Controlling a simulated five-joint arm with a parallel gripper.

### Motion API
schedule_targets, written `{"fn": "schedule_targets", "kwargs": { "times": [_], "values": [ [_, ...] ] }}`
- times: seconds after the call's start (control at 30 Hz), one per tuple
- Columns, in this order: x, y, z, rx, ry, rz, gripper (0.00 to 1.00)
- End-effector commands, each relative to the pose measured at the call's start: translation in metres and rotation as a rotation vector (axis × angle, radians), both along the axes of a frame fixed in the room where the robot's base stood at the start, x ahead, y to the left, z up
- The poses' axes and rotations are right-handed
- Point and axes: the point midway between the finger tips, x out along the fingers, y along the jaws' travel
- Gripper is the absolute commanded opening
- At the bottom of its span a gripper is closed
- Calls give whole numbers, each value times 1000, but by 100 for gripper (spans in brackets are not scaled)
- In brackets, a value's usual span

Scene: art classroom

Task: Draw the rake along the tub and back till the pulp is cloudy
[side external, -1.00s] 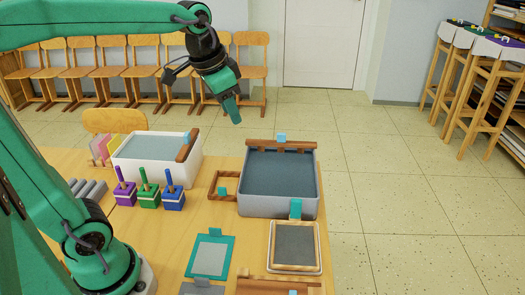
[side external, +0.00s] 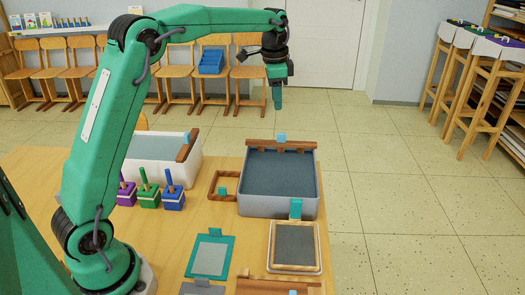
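The grey tub (side external: 262,207) stands near the table's right side and holds dark grey-blue pulp (side external: 280,175) with an even-looking surface. The rake, a brown wooden bar (side external: 300,145) with short teeth and a light-blue grip block (side external: 281,137), lies across the tub's far end. My gripper (side external: 277,106) points straight down above the block, with a gap between them in the picture. It holds nothing that I can see. Its fingers are too small and edge-on to tell whether they are open or shut.
A white tub (side external: 160,147) with a wooden bar stands left of the grey tub. A small wooden frame (side external: 215,185), purple, green and blue handled blocks (side external: 148,197), and a framed screen (side external: 295,247) lie close by. Blue trays (side external: 211,62) sit on a chair behind.

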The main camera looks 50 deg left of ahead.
Motion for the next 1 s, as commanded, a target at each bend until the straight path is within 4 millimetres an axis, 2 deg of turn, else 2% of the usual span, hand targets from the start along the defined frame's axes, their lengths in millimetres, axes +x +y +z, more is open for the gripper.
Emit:
{"fn": "schedule_targets", "kwargs": {
  "times": [0.2, 0.4, 1.0],
  "values": [
    [33, 18, -35, -1, 53, -79, 35],
    [50, 28, -60, -5, 88, -137, 35],
    [56, 33, -80, -8, 102, -161, 35]
  ]
}}
